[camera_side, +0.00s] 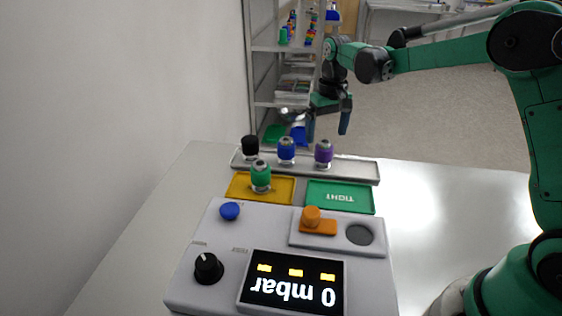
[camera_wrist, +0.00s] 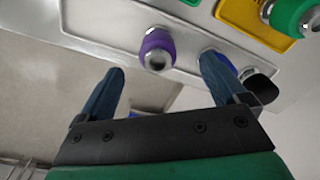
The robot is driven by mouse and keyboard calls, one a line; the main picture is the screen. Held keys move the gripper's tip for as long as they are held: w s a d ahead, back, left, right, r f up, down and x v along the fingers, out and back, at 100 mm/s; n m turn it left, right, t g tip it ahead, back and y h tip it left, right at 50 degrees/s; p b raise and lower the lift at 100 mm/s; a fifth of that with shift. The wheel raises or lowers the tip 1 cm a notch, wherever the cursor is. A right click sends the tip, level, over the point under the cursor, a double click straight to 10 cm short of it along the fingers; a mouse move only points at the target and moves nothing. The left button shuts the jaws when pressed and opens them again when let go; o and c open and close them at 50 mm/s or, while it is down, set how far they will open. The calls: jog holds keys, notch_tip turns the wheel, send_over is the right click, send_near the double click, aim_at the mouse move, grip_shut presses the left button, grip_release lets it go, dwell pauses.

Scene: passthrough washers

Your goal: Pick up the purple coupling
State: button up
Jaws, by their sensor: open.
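The purple coupling (camera_side: 324,153) stands upright at the right part of a long grey tray (camera_side: 357,170) in the side view. In the wrist view the purple coupling (camera_wrist: 157,47) shows ahead of my fingers, between their lines, with its metal end toward the camera. My gripper (camera_side: 328,128) hangs above and behind the tray in the side view. Its two blue fingers are apart and nothing is between them; the wrist view shows the gripper (camera_wrist: 162,80) empty too. The fingers do not appear to touch the purple coupling.
A blue coupling (camera_side: 286,151) and a black one (camera_side: 250,147) stand left of the purple one on the tray. A green coupling (camera_side: 260,176) stands on a yellow pad (camera_side: 283,189). A green "TIGHT" pad (camera_side: 340,197) is empty. A control box (camera_side: 215,240) reads 0 mbar.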

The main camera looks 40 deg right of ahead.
aim_at(325, 142)
jog(key=shift+w+d+f, duration=0.2)
jog(key=shift+d+f, duration=0.05)
jog(key=shift+f, duration=3.05)
grip_shut()
jog(key=shift+r, duration=0.15)
